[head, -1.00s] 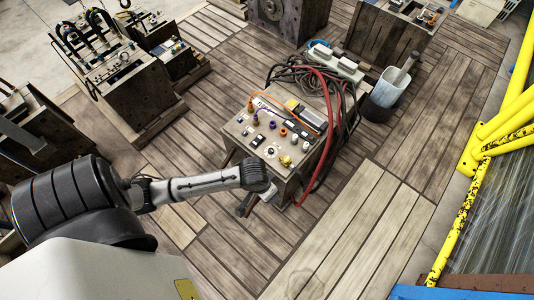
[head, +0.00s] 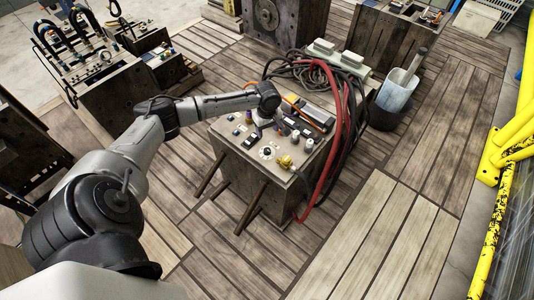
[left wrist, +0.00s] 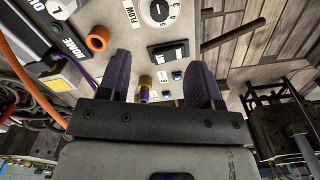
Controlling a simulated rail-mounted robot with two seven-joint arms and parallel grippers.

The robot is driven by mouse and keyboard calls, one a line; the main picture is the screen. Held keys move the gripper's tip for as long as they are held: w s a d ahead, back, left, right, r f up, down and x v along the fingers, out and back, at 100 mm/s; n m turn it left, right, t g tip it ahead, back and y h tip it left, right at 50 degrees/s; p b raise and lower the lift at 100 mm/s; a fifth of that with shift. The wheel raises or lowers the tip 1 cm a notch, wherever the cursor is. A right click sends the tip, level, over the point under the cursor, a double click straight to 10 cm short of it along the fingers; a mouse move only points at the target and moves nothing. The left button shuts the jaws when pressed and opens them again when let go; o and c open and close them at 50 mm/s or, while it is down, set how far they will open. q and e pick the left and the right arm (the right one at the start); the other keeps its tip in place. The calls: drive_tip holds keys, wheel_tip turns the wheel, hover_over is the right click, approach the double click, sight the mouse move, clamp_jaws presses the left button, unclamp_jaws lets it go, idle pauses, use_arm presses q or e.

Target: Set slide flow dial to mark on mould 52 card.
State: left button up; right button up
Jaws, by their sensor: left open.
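The flow dial, a round black knob in a white numbered ring, sits on top of the mould block (head: 243,158). It shows in the head view (head: 267,152) and, cut by the top edge, in the left wrist view (left wrist: 159,10). A "FLOW" label (left wrist: 130,14) is beside it. My left gripper (head: 262,119) hangs over the panel, behind the dial in the head view. In the left wrist view its dark fingers (left wrist: 158,62) are apart, with a brass and purple fitting (left wrist: 144,88) showing between them. The dial lies beyond the fingertips, apart from them. I cannot make out a mould 52 card.
A black switch (left wrist: 167,52) and an orange ring (left wrist: 97,38) are near the fingers. Open wooden floor (head: 360,240) lies to the front right.

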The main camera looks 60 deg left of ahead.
sight(267, 150)
use_arm(q)
wheel_tip(267, 150, down, 14)
drive_tip(key=b, duration=0.5)
drive_tip(key=shift+r, duration=0.2)
